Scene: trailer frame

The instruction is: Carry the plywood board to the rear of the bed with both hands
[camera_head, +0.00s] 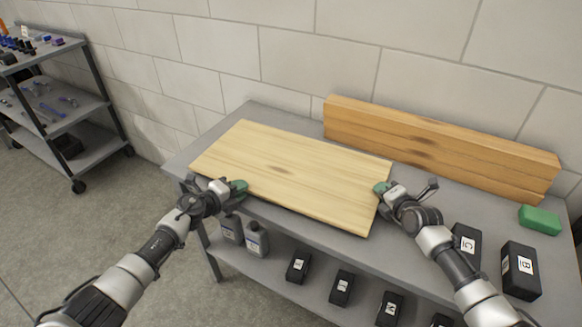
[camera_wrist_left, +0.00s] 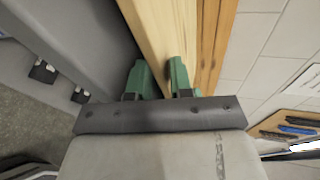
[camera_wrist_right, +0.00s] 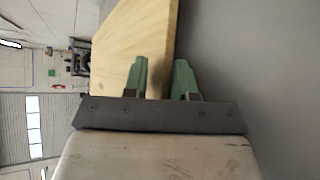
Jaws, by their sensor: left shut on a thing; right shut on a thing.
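The plywood board (camera_head: 290,168) is a pale, flat wooden sheet over the grey bench top in the head view. Whether it touches the bench top or is slightly above it, I cannot tell. My left gripper (camera_head: 238,188) is shut on its front left edge. In the left wrist view, the green fingers (camera_wrist_left: 160,80) sit on either side of the board (camera_wrist_left: 165,30). My right gripper (camera_head: 381,189) is shut on its right edge. In the right wrist view, the green fingers (camera_wrist_right: 160,80) straddle the board (camera_wrist_right: 135,40). No trailer bed is in view.
Stacked timber beams (camera_head: 430,145) lie along the wall behind the board. A green block (camera_head: 540,219) and black boxes (camera_head: 521,271) stand at the bench's right. Grey bottles (camera_head: 257,239) and black boxes are on the lower shelf. A wheeled cart (camera_head: 75,115) stands left; the floor (camera_head: 60,220) between is clear.

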